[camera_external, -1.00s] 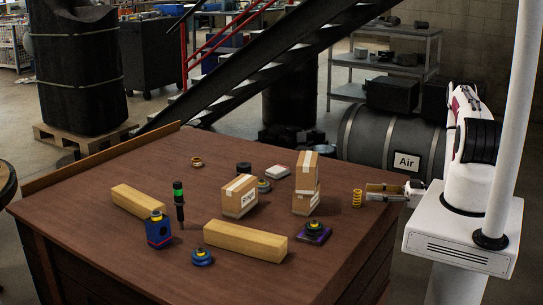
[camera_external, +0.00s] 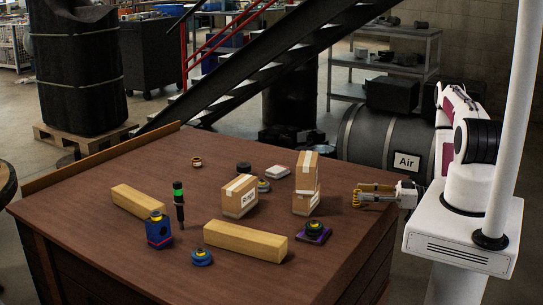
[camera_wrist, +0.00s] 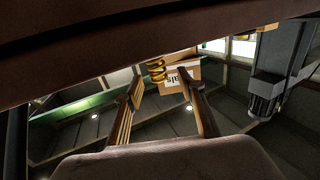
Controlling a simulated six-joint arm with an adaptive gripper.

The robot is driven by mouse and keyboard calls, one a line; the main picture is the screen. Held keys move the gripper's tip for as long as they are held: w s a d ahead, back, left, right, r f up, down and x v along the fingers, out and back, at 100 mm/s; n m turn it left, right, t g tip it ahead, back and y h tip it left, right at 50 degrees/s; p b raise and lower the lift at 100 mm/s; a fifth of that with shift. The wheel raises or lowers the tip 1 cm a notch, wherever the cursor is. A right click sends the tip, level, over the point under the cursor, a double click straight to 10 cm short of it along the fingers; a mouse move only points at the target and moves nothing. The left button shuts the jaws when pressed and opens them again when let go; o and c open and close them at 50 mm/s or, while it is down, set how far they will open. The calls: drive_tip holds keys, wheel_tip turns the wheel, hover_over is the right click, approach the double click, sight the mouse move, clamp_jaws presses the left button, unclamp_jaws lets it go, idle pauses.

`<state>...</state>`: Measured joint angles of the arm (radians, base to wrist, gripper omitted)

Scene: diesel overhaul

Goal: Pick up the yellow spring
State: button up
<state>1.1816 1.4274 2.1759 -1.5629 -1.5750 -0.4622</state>
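The yellow spring (camera_external: 356,199) stands upright near the right edge of the brown table, partly covered by my fingers. My gripper (camera_external: 365,194) reaches in low from the right, its fingertips level with the spring. In the wrist view my gripper (camera_wrist: 160,77) is open, with a gap between its two fingers. The spring (camera_wrist: 156,70) shows in that gap, nearer the left finger, at about the fingertips. I see no clear contact with either finger.
Two stacked cardboard boxes (camera_external: 305,185) stand just left of the spring. A purple-based part (camera_external: 314,232) lies in front of them. Another box (camera_external: 239,196), wooden beams (camera_external: 245,241) and a green-topped tool (camera_external: 179,205) are further left. The front right table area is clear.

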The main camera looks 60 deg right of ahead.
sight(357, 191)
drive_tip(key=shift+x, duration=1.55)
drive_tip(key=shift+d, duration=0.1)
clamp_jaws()
